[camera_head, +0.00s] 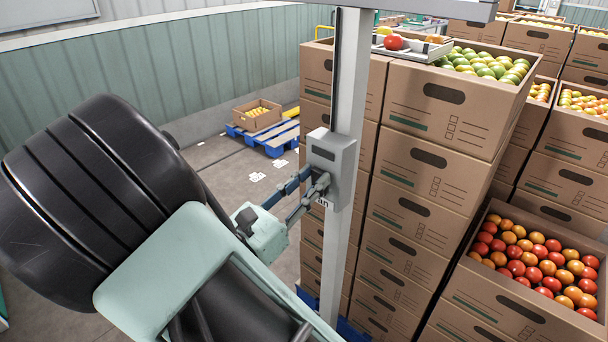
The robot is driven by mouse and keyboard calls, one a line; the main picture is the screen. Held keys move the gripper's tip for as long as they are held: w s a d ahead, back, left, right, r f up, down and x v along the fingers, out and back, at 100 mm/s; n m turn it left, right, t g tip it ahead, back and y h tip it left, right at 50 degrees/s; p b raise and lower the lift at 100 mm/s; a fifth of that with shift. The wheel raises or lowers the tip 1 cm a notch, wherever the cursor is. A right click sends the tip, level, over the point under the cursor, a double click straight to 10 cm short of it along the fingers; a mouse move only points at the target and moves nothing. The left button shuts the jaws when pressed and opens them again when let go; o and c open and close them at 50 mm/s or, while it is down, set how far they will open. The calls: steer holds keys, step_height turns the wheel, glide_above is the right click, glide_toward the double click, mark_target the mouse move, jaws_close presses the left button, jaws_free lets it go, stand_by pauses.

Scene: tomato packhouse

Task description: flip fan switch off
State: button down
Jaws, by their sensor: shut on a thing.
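The fan switch is a grey box (345,160) fixed to a pale upright post (348,250) in the middle of the view. A small grey lever (322,183) sticks out at its lower front. My gripper (316,184) reaches in from the lower left. Its thin fingers are closed around the lever at the box's front. The fingers hide part of the lever, so its exact angle is hard to tell.
Tall stacks of brown cartons (437,135) with green, orange and red tomatoes stand close behind and right of the post. A tray (408,47) with a tomato lies on top. A blue pallet (275,138) with a crate (257,114) stands by the green wall. Grey floor shows between.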

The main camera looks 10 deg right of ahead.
steer(key=shift+f+t+h, duration=0.15)
steer(key=shift+t+h, duration=0.15)
steer(key=shift+h, duration=0.1)
steer(key=c, duration=1.6)
jaws_free()
steer(key=shift+a, duration=0.1)
steer(key=v, duration=1.2)
